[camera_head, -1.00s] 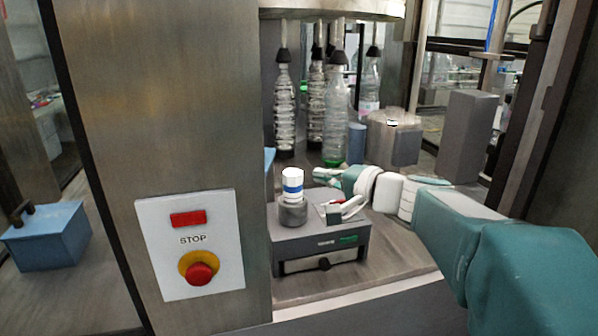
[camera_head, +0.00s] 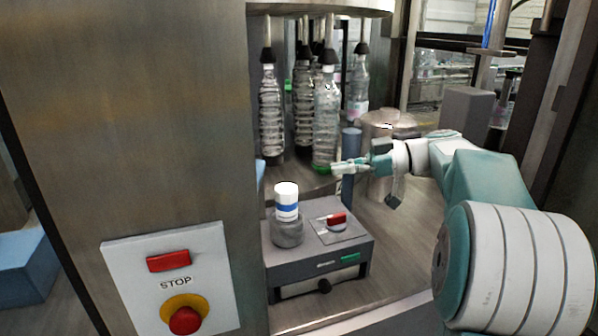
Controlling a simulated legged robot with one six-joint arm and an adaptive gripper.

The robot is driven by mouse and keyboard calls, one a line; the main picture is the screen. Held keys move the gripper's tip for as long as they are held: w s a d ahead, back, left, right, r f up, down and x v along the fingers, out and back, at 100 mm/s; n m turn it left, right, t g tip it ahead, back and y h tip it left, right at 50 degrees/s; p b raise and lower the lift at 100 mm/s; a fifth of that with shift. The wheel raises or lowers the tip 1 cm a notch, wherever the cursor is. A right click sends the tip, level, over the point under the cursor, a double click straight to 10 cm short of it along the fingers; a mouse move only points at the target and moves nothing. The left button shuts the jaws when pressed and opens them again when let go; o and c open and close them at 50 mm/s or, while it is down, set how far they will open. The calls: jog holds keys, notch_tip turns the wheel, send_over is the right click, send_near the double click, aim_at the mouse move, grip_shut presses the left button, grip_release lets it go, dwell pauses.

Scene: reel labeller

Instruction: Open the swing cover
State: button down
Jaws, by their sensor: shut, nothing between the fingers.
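My gripper (camera_head: 340,168) is shut and empty, pointing left above and behind the grey labeller box (camera_head: 318,265), in front of the bottles. It is apart from the box. On the box, a white bottle with a blue band (camera_head: 286,203) stands in a round grey holder (camera_head: 288,234). I cannot make out which part is the swing cover. A thin strip with a dark end (camera_head: 394,200) hangs below my wrist; I cannot tell what it belongs to.
Several clear bottles (camera_head: 326,115) hang under black nozzles close behind my gripper. A round metal drum (camera_head: 384,140) stands to their right. A metal column (camera_head: 150,120) with a STOP panel (camera_head: 217,255) borders the left. The surface right of the box is clear.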

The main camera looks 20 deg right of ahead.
aim_at(259, 182)
jog(key=x, duration=1.3)
jog(key=shift+w+a, duration=0.1)
jog(key=shift+a, duration=0.3)
jog(key=shift+a, duration=0.2)
jog(key=shift+a+m+t+h, duration=0.55)
jog(key=shift+m+t, duration=0.2)
jog(key=shift+t, duration=0.15)
jog(key=shift+a+m+t+h, duration=0.45)
jog(key=shift+a+m+t, duration=0.15)
jog(key=shift+m+t, duration=0.25)
jog(key=shift+w+a+t, duration=0.15)
jog(key=shift+a+t, duration=0.2)
jog(key=shift+a, duration=0.3)
